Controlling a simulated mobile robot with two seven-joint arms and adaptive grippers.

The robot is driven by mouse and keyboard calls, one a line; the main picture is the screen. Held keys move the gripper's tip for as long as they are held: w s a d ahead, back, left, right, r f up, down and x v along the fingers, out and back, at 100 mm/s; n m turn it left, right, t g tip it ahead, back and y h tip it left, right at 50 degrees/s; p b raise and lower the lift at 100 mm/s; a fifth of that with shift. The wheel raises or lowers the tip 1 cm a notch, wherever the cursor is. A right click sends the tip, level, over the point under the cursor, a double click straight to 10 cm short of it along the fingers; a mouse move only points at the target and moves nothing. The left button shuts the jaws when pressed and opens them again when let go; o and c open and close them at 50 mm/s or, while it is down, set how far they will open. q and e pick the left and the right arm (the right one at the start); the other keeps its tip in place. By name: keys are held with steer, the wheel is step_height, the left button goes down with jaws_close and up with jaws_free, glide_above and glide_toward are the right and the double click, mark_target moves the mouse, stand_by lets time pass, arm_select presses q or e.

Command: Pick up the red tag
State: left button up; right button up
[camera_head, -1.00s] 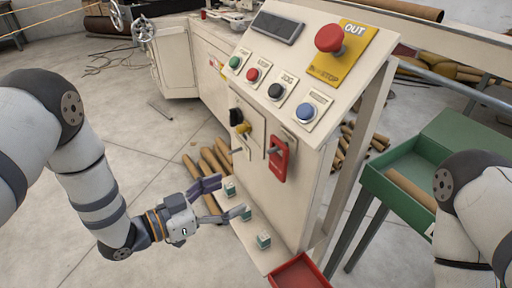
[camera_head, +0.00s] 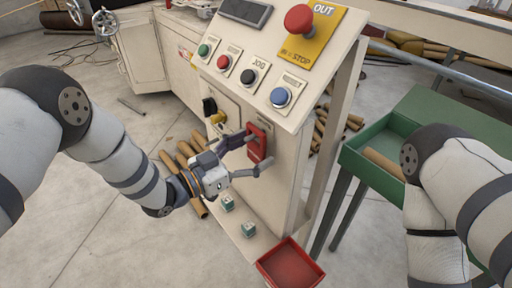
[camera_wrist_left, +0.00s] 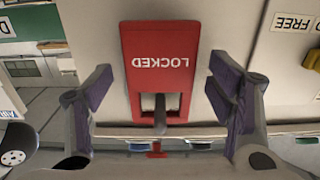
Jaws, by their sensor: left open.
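The red tag (camera_head: 257,143) hangs from a peg on the front of the cream control cabinet. In the left wrist view the red tag (camera_wrist_left: 161,62) reads LOCKED upside down and has a slot with a peg through it. My left gripper (camera_head: 260,152) is open at the tag. In the left wrist view its two purple-padded fingers (camera_wrist_left: 160,92) stand on either side of the tag, with a gap to each edge. My right arm shows at the right, but its gripper is out of view.
The cabinet top carries several push buttons (camera_head: 248,77) and a red stop knob (camera_head: 298,18). A black-and-yellow switch (camera_head: 211,108) is left of the tag. Below are small green-and-white blocks (camera_head: 248,229) and a red tray (camera_head: 291,266). A green bench (camera_head: 440,125) stands right.

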arm_select(q)
steer(key=shift+c, duration=0.6)
steer(key=c, duration=1.1)
steer(key=shift+r, duration=0.85)
steer(key=p+v, duration=0.1)
steer(key=v, duration=1.7)
